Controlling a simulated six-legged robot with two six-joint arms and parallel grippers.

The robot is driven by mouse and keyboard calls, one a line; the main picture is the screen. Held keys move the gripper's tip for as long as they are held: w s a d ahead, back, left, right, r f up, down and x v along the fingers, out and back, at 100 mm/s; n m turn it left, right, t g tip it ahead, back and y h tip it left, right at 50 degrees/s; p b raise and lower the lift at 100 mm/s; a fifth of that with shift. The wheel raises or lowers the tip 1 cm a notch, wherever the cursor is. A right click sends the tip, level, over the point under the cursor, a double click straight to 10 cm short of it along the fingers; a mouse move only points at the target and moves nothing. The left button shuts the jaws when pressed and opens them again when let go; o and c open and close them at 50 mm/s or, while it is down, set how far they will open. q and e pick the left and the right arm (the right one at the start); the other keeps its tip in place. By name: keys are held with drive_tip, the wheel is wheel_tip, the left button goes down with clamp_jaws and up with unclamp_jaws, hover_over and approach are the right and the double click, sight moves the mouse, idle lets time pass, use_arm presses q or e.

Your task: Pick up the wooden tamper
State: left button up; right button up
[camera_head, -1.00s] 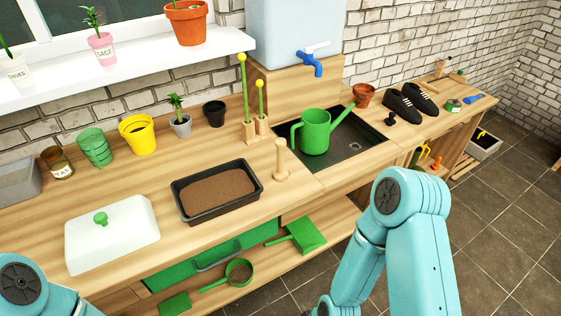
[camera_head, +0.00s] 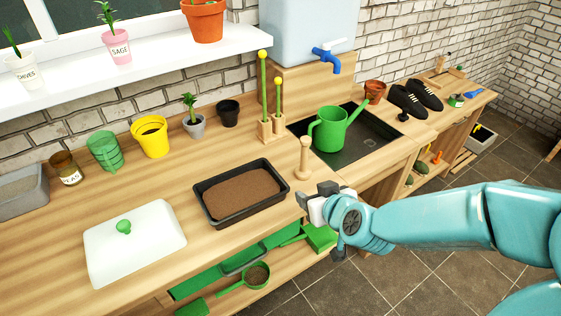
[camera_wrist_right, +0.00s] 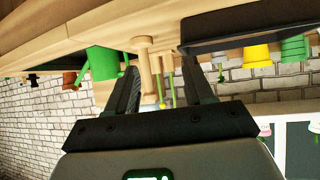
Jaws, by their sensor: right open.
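The wooden tamper (camera_head: 303,160) stands upright on the wooden counter, just right of the black soil tray. It is a pale rod on a wider round base. My right gripper (camera_head: 312,196) is at the counter's front edge, just in front of the tamper, with its fingers pointing toward it. In the right wrist view, which is upside down, the tamper (camera_wrist_right: 156,66) shows between the two spread fingers of my right gripper (camera_wrist_right: 163,68), beyond their tips and nearer the left finger. The gripper is open and empty. My left gripper is out of view.
The black soil tray (camera_head: 204,206) lies left of the tamper. A green watering can (camera_head: 328,133) stands in the dark sink to its right. A stand with yellow-tipped green sticks (camera_head: 265,128) is behind. A white lid (camera_head: 150,245) lies at left.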

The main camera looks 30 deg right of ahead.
wheel_tip(320, 180, up, 7)
drive_tip(key=s+d+t+h, duration=0.1)
drive_tip(key=d+t, duration=0.1)
drive_tip(key=d, duration=0.1)
drive_tip(key=p, duration=0.7)
approach(306, 151)
drive_tip(key=shift+m, duration=0.4)
drive_tip(key=x, duration=0.5)
drive_tip(key=shift+w+p, duration=0.25)
drive_tip(key=shift+p, duration=0.15)
drive_tip(key=shift+w, duration=0.35)
drive_tip(key=p+x, duration=0.2)
drive_tip(key=x, duration=0.3)
drive_tip(key=shift+s+d+f, duration=0.15)
drive_tip(key=shift+f, duration=0.05)
drive_tip(key=shift+s+r, duration=0.1)
drive_tip(key=shift+s, duration=0.1)
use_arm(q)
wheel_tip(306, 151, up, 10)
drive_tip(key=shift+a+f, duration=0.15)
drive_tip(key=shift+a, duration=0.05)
use_arm(e)
drive_tip(key=shift+w, duration=0.1)
clamp_jaws()
